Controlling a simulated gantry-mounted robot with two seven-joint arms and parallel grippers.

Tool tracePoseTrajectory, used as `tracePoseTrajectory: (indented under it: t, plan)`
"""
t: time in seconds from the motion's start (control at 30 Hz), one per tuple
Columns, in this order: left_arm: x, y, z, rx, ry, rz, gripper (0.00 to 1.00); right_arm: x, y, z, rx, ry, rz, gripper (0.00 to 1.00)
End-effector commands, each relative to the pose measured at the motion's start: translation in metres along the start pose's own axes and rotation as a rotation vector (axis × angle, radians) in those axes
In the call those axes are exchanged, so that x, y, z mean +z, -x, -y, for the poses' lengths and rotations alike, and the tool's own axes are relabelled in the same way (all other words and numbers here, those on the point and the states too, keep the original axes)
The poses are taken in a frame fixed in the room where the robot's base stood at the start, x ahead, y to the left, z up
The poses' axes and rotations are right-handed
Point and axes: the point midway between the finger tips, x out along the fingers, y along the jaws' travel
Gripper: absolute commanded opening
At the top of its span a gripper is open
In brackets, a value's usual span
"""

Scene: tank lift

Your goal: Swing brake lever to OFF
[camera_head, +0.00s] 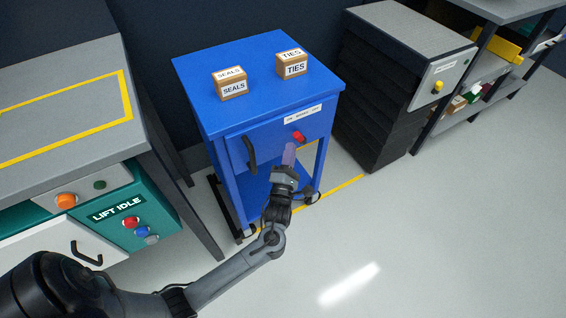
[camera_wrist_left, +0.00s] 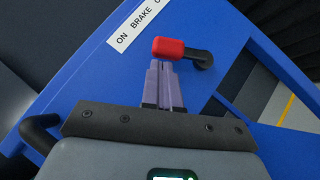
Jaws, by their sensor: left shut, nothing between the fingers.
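The brake lever has a red grip (camera_head: 299,136) on the front of the blue cart (camera_head: 226,70). In the left wrist view the red grip (camera_wrist_left: 168,48) sits at the left end of a black arm, under a white label (camera_wrist_left: 133,22) reading "ON BRAKE O", the rest cut off. My left gripper (camera_head: 289,150) is shut with nothing between its fingers. Its fingertips (camera_wrist_left: 162,66) appear just below the red grip; I cannot tell whether they touch it. My right gripper is not in view.
Boxes marked SEALS (camera_head: 232,84) and TIES (camera_head: 291,63) stand on the cart. A black drawer handle (camera_head: 250,153) sits left of the lever. The LIFT IDLE console (camera_head: 118,207) is at the left, a black stack (camera_head: 373,105) at the right. The floor at right is clear.

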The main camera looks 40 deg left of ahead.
Motion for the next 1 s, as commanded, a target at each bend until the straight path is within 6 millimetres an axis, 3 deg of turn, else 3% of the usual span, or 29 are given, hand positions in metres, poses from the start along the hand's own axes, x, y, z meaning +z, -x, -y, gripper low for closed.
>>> tracePoseTrajectory:
  t: [0.53,1.0]
  plan:
    - [0.006,-0.005,-0.001,0.000,-0.001,0.001,0.00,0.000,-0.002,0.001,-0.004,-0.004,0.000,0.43]
    - [0.009,-0.009,-0.005,-0.049,-0.050,0.000,0.00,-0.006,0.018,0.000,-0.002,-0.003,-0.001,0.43]
